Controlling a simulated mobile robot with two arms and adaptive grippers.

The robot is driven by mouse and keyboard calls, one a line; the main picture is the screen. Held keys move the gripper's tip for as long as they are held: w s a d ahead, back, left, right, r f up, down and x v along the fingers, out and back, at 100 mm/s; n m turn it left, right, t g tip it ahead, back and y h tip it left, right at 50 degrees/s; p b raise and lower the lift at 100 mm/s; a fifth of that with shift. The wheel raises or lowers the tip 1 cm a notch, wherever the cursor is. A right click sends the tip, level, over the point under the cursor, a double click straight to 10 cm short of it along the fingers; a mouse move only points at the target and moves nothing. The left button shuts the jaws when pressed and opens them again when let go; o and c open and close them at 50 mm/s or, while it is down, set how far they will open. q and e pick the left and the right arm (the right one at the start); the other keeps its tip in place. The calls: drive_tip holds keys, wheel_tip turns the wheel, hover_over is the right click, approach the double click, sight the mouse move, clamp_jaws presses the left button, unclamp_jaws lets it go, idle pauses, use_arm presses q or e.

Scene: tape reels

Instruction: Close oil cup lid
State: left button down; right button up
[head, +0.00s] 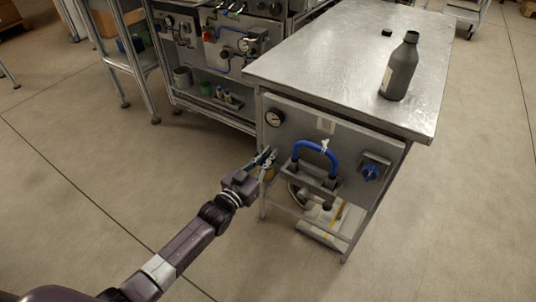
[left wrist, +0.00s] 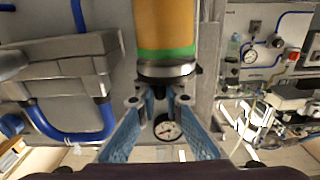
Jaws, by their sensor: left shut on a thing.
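The oil cup (left wrist: 165,28) shows in the left wrist view as an amber cylinder with a green band, running off the top edge. Its round metal lid (left wrist: 166,70) sits at the end nearest my gripper. In the head view a small amber part of the oil cup (head: 270,173) shows just below my fingers. My left gripper (left wrist: 159,98) is shut on the lid, with a fingertip on each side of its narrow part; the exact contact is partly hidden. In the head view my left gripper (head: 268,157) is at the left edge of the bench's front panel.
The panel carries a pressure gauge (head: 275,118), a blue hose (head: 317,148) and a blue knob (head: 371,172). A dark bottle (head: 400,67) and a small black cap (head: 387,32) stand on the metal bench (head: 310,50).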

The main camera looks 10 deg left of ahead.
use_arm(q)
drive_tip(key=shift+f, duration=0.1)
drive_tip(key=c, duration=2)
unclamp_jaws()
drive_tip(key=shift+c, duration=0.2)
drive_tip(key=shift+s, duration=0.1)
drive_tip(key=v, duration=1.2)
